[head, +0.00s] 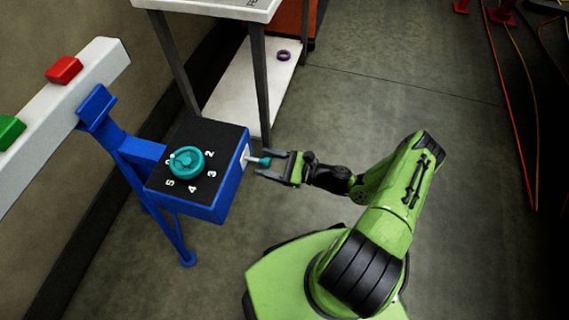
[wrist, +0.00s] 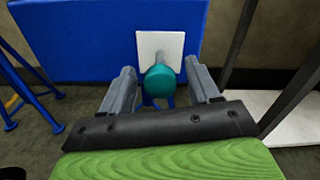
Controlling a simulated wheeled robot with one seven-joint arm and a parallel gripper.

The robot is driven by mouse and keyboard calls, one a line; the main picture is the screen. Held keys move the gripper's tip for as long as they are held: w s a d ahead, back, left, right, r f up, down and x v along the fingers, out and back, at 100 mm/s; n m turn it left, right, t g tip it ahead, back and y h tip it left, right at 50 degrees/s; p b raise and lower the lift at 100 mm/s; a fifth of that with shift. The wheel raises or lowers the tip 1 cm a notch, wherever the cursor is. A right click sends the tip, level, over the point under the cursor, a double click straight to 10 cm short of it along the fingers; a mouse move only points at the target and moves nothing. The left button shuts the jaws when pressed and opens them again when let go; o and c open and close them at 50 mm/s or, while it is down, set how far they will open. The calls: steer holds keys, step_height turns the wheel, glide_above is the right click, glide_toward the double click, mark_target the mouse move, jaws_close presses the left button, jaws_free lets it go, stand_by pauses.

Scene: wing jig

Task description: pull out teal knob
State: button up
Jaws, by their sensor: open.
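The teal knob (head: 264,161) sticks out on a pale shaft from a white plate on the right side of the blue box (head: 233,184). In the wrist view the knob (wrist: 160,81) sits between the two fingers of my gripper (wrist: 165,85), with the white plate (wrist: 150,50) behind it. My gripper (head: 276,166) is open, with a visible gap between the knob and each finger. A larger teal dial (head: 187,162) sits on the box's black top among printed numbers; it is apart from my gripper.
The blue box hangs on a blue stand (head: 137,170) beside a white beam (head: 70,95) with red and green blocks. A white-topped table (head: 225,8) with dark legs stands behind, its low shelf holding a purple ring (head: 284,55). The floor at right is mostly clear; cables lie at far right.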

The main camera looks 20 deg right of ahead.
steer(key=p+v, duration=0.1)
steer(key=v, duration=1.4)
steer(key=shift+s+d+p, duration=0.25)
steer(key=shift+d+p, duration=0.1)
